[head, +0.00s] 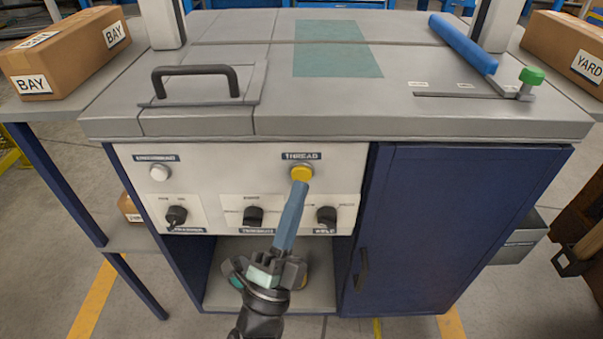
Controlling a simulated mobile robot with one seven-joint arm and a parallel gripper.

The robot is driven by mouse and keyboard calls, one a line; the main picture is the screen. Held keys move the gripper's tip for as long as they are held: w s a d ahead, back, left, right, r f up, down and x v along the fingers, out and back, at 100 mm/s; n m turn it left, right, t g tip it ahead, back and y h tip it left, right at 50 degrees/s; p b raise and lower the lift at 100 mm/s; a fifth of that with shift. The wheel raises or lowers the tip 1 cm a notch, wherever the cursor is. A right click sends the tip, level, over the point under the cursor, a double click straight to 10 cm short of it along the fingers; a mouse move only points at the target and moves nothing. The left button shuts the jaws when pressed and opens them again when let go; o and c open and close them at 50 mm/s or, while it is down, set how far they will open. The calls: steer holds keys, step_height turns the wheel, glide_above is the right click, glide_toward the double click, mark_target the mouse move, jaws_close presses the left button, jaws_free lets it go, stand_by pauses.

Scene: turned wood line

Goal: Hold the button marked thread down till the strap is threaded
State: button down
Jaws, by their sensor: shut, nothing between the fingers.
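The yellow button (301,173) sits on the pale front panel, under a dark label reading THREAD. My gripper (298,187) comes up from below, its long blue-grey fingers shut together with nothing between them. The fingertips meet the lower edge of the yellow button in the picture and cover a little of it. I cannot tell whether they touch it or whether it is pressed in. I cannot make out a strap.
A white button (159,172) sits left on the panel (230,165), with several black knobs below. A black handle (195,70), a blue bar (463,43) and a green knob (531,76) are on the grey top. Boxes marked BAY (68,52) and YARD (565,55) flank it.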

steer(key=shift+w, duration=0.1)
steer(key=shift+w+b, duration=0.3)
steer(key=shift+w, duration=0.05)
steer(key=shift+w+b, duration=0.3)
steer(key=shift+w, duration=0.05)
stand_by(0.5)
steer(key=shift+s, duration=0.15)
stand_by(1.1)
steer(key=shift+s+p, duration=0.35)
steer(key=shift+s, duration=0.3)
steer(key=s+p, duration=0.2)
steer(key=s, duration=0.3)
stand_by(0.6)
